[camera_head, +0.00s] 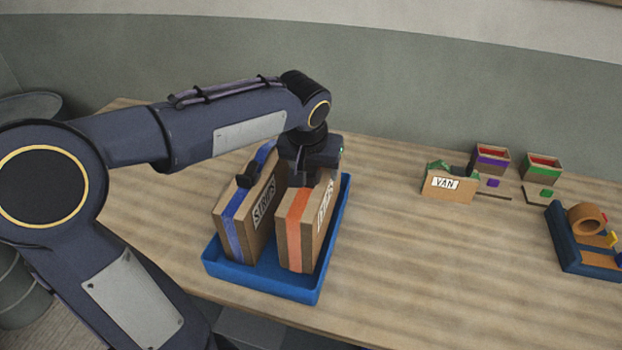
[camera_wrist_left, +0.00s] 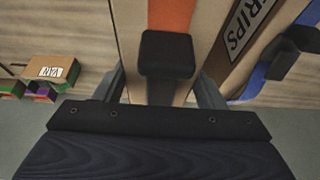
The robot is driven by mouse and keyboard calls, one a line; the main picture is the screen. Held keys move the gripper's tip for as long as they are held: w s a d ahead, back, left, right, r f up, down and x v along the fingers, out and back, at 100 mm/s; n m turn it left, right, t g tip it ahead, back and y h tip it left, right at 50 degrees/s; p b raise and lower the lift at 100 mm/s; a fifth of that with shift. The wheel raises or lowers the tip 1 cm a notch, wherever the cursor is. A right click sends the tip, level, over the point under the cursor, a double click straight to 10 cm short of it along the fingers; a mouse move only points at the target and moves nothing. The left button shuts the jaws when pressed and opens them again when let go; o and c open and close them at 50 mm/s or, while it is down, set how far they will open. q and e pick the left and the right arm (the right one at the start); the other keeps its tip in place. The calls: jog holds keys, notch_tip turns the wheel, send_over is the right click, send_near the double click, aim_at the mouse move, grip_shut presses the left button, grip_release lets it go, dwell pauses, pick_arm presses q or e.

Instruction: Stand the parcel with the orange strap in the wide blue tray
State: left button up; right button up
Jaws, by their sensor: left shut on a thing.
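The parcel with the orange strap (camera_head: 293,233) is upright inside the wide blue tray (camera_head: 262,282), in its right half. Whether its base touches the tray floor is hard to tell. My left gripper (camera_head: 308,178) is above the parcel, shut on its top part. In the left wrist view the orange strap (camera_wrist_left: 172,14) runs down to a black block on the parcel (camera_wrist_left: 138,22), between the two fingers (camera_wrist_left: 163,90). A parcel with a blue strap (camera_head: 238,222) stands beside it, in the tray's left half. My right gripper is out of view.
A cardboard box marked VAN (camera_head: 447,189) stands at the back right, near two small boxes with purple (camera_head: 491,161) and green (camera_head: 541,167) bands. A dark blue tray (camera_head: 566,244) at the far right holds a tape roll (camera_head: 586,218). The table right of the wide tray is clear.

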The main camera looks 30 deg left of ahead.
aim_at(288, 225)
pick_arm(q)
jog(key=shift+w+a+f, duration=0.15)
jog(key=shift+a+f, duration=0.15)
jog(key=shift+f, duration=0.1)
jog(key=shift+w+a+f, duration=0.1)
jog(key=shift+a+f, duration=0.1)
jog(key=shift+f, duration=1.7)
jog(key=o, duration=1.8)
jog(key=shift+f, duration=0.1)
jog(key=shift+o, duration=0.2)
jog(key=v, duration=1.2)
jog(key=s+f+h, duration=0.1)
jog(key=s+f, duration=0.1)
jog(key=s, duration=0.1)
jog(key=s+d+f+h, duration=0.1)
jog(key=s+f, duration=0.1)
jog(key=s, duration=0.2)
jog(key=s+d+f+m, duration=0.1)
jog(key=s+f, duration=0.1)
jog(key=s, duration=0.2)
jog(key=shift+h, duration=0.4)
jog(key=s+d+f+t+h, duration=0.1)
jog(key=s+d+f+h, duration=0.1)
jog(key=s+d+f, duration=0.2)
jog(key=s+f, duration=0.2)
jog(key=s, duration=0.1)
